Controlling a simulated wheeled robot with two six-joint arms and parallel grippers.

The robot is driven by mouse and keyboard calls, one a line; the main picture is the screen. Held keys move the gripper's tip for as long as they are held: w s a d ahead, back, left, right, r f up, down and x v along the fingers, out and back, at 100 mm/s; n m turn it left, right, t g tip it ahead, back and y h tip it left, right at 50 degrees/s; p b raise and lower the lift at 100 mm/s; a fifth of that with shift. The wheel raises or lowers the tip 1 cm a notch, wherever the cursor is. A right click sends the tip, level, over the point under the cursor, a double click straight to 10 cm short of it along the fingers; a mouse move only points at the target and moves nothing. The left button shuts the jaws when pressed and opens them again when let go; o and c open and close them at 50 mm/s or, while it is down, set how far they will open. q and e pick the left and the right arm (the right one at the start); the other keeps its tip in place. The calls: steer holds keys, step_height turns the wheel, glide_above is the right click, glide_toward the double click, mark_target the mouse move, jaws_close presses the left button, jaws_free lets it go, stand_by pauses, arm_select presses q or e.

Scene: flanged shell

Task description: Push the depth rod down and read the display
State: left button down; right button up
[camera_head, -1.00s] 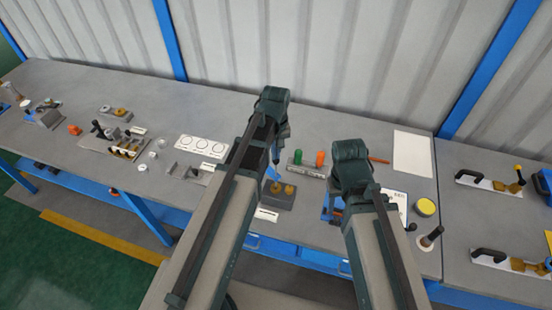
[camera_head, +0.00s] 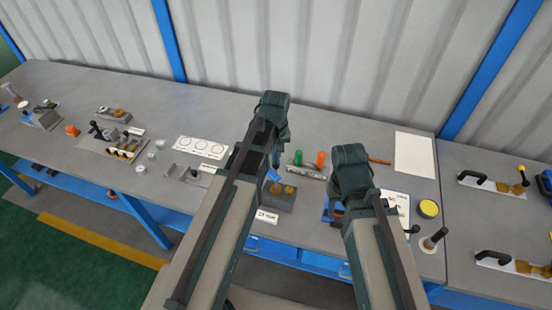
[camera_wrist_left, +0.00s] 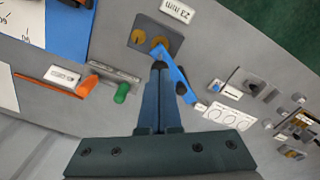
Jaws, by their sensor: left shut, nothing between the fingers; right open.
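A grey block (camera_head: 279,199) with two round brass parts lies on the bench; it also shows in the left wrist view (camera_wrist_left: 140,50). A slim blue tool (camera_wrist_left: 178,78) leans across the block's edge, one end at a brass part. I cannot make out a rod or a display on it. My left gripper (camera_wrist_left: 159,66) is shut and empty, its tips pointing down close beside the blue tool; contact is unclear. A label reading 23 mm (camera_wrist_left: 177,10) lies beside the block. My right gripper (camera_head: 338,211) is open, largely hidden behind its own arm.
A green cylinder (camera_head: 298,158) and an orange one (camera_head: 321,159) stand behind the block at a grey rail. A white card with circles (camera_head: 201,147) lies left. A white sheet (camera_head: 414,155) and a yellow-topped round part (camera_head: 428,209) are right.

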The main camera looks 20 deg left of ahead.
arm_select(q)
steer(key=shift+f+b, duration=1.85)
steer(key=shift+f, duration=0.05)
steer(key=shift+r, duration=0.15)
steer(key=shift+r+p, duration=0.95)
steer(key=shift+p, duration=0.15)
steer(key=s+d+f+m+y+b, duration=0.1)
steer(key=s+d+f+m+b, duration=0.8)
steer(key=s, duration=0.5)
steer(key=shift+s+d+f+b, duration=0.15)
steer(key=shift+d+f+b, duration=0.5)
steer(key=shift+d, duration=0.1)
steer(key=shift+a, duration=0.15)
